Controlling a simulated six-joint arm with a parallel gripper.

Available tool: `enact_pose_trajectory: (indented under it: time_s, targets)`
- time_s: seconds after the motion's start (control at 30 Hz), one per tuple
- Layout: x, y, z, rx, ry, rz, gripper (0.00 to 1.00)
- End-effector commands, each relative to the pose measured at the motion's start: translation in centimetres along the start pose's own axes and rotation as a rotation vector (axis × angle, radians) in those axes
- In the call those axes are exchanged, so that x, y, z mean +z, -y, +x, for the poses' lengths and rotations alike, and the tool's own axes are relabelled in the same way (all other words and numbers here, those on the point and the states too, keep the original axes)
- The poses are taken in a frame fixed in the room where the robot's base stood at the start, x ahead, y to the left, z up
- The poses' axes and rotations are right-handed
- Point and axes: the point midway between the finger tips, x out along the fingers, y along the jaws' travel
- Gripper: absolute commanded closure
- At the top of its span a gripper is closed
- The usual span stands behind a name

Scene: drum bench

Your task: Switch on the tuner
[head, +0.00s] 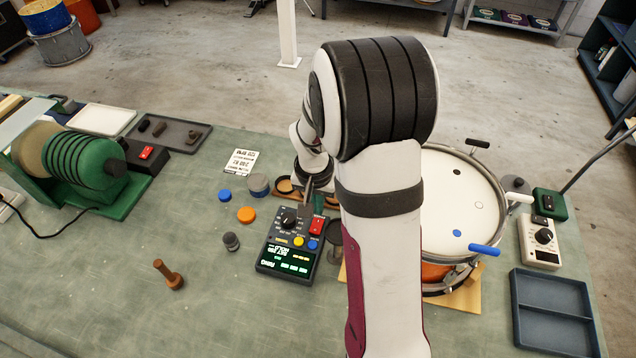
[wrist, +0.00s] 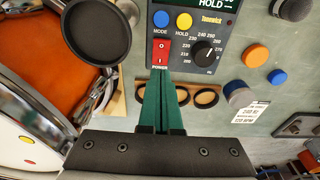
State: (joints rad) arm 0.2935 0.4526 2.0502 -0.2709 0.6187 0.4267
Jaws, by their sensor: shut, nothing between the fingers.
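The tuner (head: 276,252) is a dark box on the green bench mat, with a black knob, yellow and blue buttons and a lit green display. Its red power rocker (head: 316,226) is at the upper right of its face in the head view. In the wrist view the tuner (wrist: 228,62) is at the top, with the rocker (wrist: 161,54) just ahead of my fingertips. My gripper (wrist: 164,72) is shut and empty, its green fingers together. The tips touch or nearly touch the rocker's POWER end; I cannot tell which. My arm partly hides the gripper (head: 318,208) in the head view.
A drum (head: 455,200) stands right of the tuner, behind my arm. A round dark stand (wrist: 96,28) is close to the fingers. Blue and orange discs (head: 246,215) lie left of the tuner. A pale knobbed device (head: 540,243) and dark tray (head: 552,312) are far right.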

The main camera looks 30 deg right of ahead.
Motion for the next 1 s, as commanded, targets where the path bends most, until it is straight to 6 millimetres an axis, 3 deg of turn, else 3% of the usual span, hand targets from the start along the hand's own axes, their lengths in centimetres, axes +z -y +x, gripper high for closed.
enact_pose_trajectory:
  time_s: [0.2,0.4,0.6,1.0]
  targets:
    - [-1.4,0.1,-5.3,-0.003,-0.005,0.001,1.0]
    - [-2.2,0.0,-8.6,-0.001,-0.003,0.0,1.0]
    - [-2.4,0.0,-9.6,0.0,0.0,0.0,1.0]
    - [-2.3,0.0,-9.7,0.0,0.0,-0.001,1.0]
